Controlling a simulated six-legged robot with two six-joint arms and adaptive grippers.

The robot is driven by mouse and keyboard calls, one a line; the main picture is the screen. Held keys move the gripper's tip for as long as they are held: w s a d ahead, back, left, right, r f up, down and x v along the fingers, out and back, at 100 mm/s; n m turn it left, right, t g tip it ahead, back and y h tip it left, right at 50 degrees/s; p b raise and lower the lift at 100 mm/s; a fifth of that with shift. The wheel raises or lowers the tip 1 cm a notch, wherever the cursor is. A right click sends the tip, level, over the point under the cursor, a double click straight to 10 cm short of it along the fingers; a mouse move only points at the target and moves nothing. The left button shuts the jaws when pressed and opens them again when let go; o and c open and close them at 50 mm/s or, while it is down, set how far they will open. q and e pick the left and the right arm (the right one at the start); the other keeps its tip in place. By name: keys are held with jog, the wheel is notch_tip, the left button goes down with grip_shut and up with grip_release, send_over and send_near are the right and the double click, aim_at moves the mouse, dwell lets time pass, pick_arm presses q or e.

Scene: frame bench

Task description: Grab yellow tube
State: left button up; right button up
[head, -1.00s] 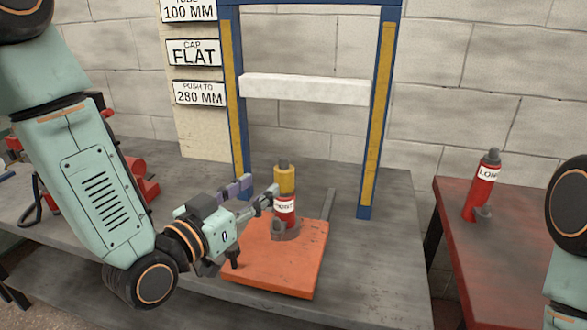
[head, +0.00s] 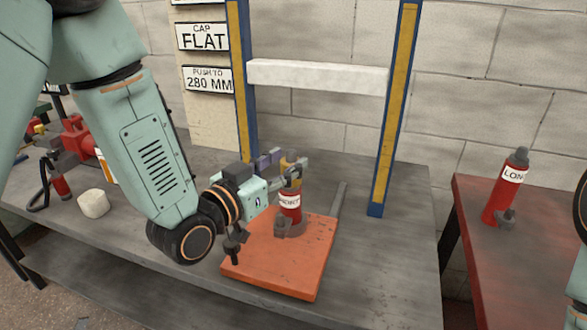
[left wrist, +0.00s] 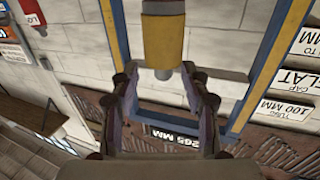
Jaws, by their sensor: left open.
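The yellow tube (head: 290,183) stands upright on top of the red bottle jack (head: 290,205) with the SHORT label. The jack stands on the orange plate (head: 262,268). My left gripper (head: 288,163) is open at the tube's upper part, its fingers partly covering the tube in the head view. In the left wrist view, the yellow tube (left wrist: 163,42) shows at top centre with a grey end, and the open fingers (left wrist: 161,75) lie to either side. I cannot tell if they touch it. My right gripper is out of view.
A blue and yellow press frame (head: 394,110) with a white crossbar (head: 318,77) stands behind the jack. A LONG red jack (head: 505,190) stands on the red table at right.

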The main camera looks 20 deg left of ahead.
aim_at(288, 158)
pick_arm(q)
jog(key=shift+w, duration=0.95)
jog(key=shift+w+d, duration=0.4)
jog(key=shift+w, duration=0.25)
jog(key=shift+s+a+r, duration=0.1)
jog(key=shift+s+a, duration=0.1)
jog(key=shift+c, duration=1.4)
jog(key=shift+w+d, duration=0.1)
jog(key=shift+d, duration=0.05)
jog(key=c, duration=0.4)
grip_shut()
